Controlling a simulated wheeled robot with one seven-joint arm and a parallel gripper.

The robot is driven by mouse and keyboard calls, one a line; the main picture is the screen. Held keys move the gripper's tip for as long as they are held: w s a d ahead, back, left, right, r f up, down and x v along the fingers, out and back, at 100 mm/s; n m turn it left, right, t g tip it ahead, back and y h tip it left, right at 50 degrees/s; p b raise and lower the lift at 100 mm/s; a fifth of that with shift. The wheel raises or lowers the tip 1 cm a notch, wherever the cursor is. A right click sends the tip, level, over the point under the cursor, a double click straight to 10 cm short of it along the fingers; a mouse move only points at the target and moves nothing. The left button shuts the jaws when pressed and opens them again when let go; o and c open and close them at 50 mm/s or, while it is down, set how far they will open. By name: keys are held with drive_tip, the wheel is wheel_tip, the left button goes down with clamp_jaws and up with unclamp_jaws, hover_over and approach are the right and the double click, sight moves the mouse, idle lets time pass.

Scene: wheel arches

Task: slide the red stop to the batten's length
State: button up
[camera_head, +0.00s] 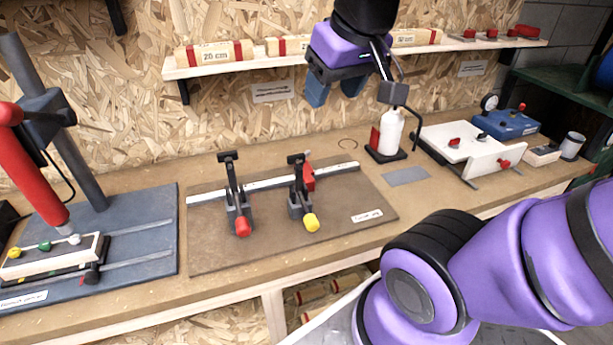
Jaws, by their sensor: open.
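The red stop (308,178) sits on a pale metal rail (266,184), just right of the clamp with the yellow handle tip. The rail runs across a brown board on the bench. Wooden battens lie on the shelf above; one at the left (215,53) is marked "20 cm" and has red bands. Another batten (416,37) shows partly behind my arm. My gripper (335,92) hangs above and behind the rail, near the wall, with its blue fingers apart and nothing seen between them. It is well clear of the red stop.
Two toggle clamps, one red-tipped (242,226) and one yellow-tipped (311,222), stand on the board. A white bottle (391,132) stands to the right. A drill-press-like stand (60,130) is at left. A white-fenced machine (470,146) is at right.

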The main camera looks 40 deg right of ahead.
drive_tip(key=w+d+f+g, duration=0.1)
drive_tip(key=w+d+f, duration=0.15)
drive_tip(key=w, duration=0.45)
drive_tip(key=m+g, duration=0.3)
drive_tip(key=g, duration=0.1)
hover_over(308, 176)
wheel_tip(308, 176, down, 24)
wheel_tip(308, 176, down, 12)
drive_tip(key=shift+a+r, duration=0.1)
drive_tip(key=shift+r, duration=0.1)
drive_tip(key=shift+c, duration=0.2)
